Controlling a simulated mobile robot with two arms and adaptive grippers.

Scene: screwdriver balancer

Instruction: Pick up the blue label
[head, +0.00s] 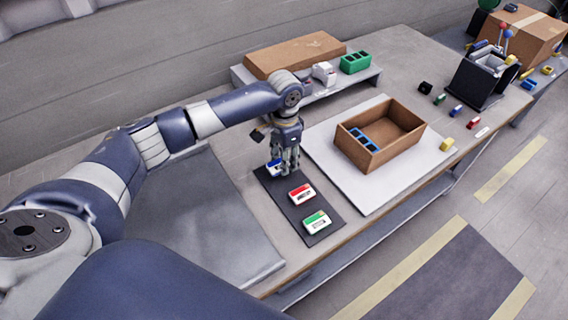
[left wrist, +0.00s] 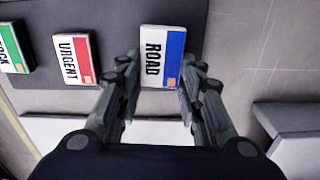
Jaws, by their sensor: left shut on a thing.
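The blue label (head: 273,167) is a white block with a blue edge at the far end of a dark mat (head: 262,181). In the left wrist view the label (left wrist: 163,55) reads ROAD and lies between the two fingers. My left gripper (head: 284,171) points down over that end of the mat, shut on the label. I cannot tell whether the label touches the mat. A red label (head: 301,194), reading URGENT, and a green label (head: 317,222) lie nearer on the same mat. My right gripper is not in view.
An open brown box (head: 408,116) with a blue item inside stands on a white board (head: 327,143) to the right. A raised shelf (head: 375,74) behind carries a cardboard box (head: 295,55) and a green block (head: 355,62). Several small blocks lie at the far right.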

